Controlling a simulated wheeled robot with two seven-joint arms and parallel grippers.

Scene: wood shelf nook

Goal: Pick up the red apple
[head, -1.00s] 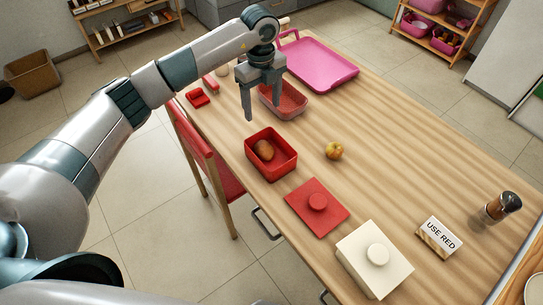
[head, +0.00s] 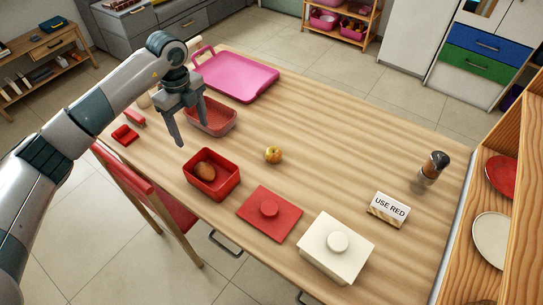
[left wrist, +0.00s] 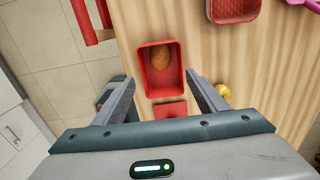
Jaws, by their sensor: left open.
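A small yellow-orange apple (head: 273,155) sits on the bare table, right of an open red box (head: 231,187); part of it also shows in the left wrist view (left wrist: 223,90). I see no clearly red apple. A brown, potato-like item (head: 205,172) lies in the red box and shows in the left wrist view (left wrist: 160,57). My left gripper (head: 192,132) is open and empty, pointing down above the table beside the pink-red basket (head: 228,128). In the left wrist view the open fingers (left wrist: 160,80) frame the red box (left wrist: 174,88). My right gripper is not in view.
A red lid (head: 285,222) and a white lidded box (head: 320,265) stand at the near edge. A "USE RED" sign (head: 388,209) and a shaker (head: 432,167) are on the right. A pink tray (head: 240,85) lies behind. The table's middle right is clear. A red chair (head: 150,195) stands left.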

